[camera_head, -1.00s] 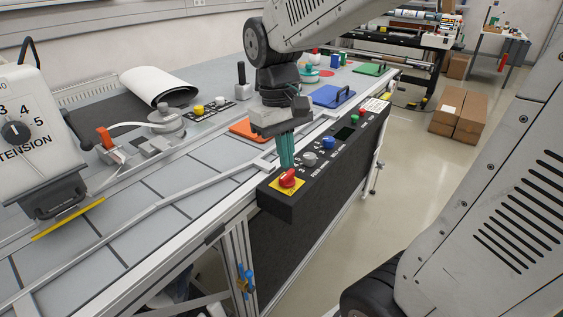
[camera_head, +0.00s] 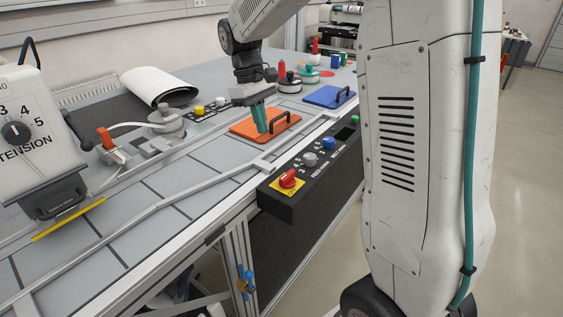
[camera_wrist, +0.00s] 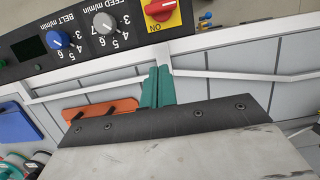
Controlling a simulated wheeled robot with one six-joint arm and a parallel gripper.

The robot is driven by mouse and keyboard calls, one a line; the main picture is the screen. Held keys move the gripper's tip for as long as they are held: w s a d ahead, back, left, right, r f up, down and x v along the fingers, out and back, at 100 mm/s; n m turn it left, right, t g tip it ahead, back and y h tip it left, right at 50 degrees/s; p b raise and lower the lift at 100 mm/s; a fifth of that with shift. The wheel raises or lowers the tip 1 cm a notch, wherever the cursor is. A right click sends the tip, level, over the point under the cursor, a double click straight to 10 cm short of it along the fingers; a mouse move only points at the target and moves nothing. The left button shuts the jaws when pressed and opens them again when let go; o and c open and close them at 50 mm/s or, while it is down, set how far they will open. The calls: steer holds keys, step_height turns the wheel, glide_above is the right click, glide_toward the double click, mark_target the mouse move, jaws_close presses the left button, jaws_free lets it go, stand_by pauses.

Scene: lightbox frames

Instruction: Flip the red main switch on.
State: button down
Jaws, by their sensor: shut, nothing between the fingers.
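The red main switch (camera_head: 288,178) sits on a yellow plate at the near end of the black control box. In the wrist view the red switch (camera_wrist: 160,10) is at the top edge, partly cut off, its handle lying across the picture beside the letters "ON", which read upside down. My gripper (camera_head: 262,131) is up and behind the box, over the orange plate, apart from the switch. Its teal fingers are shut with nothing between them; they also show in the wrist view (camera_wrist: 158,72).
The control box (camera_head: 300,200) also carries a grey knob (camera_head: 309,158), a blue knob (camera_head: 328,143) and a green button (camera_head: 355,119). An orange plate (camera_head: 245,128) and a blue plate (camera_head: 322,97), each with a black handle, lie on the table behind.

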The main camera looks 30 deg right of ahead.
mark_target(287, 179)
steer(key=shift+f, duration=0.1)
steer(key=x, duration=1)
steer(key=shift+s+f, duration=0.1)
steer(key=shift+s, duration=0.05)
steer(key=s, duration=0.1)
steer(key=s+d, duration=0.1)
steer(key=shift+s+r, duration=0.25)
steer(key=shift+s, duration=0.05)
steer(key=shift+s+d, duration=0.15)
steer(key=shift+s, duration=0.35)
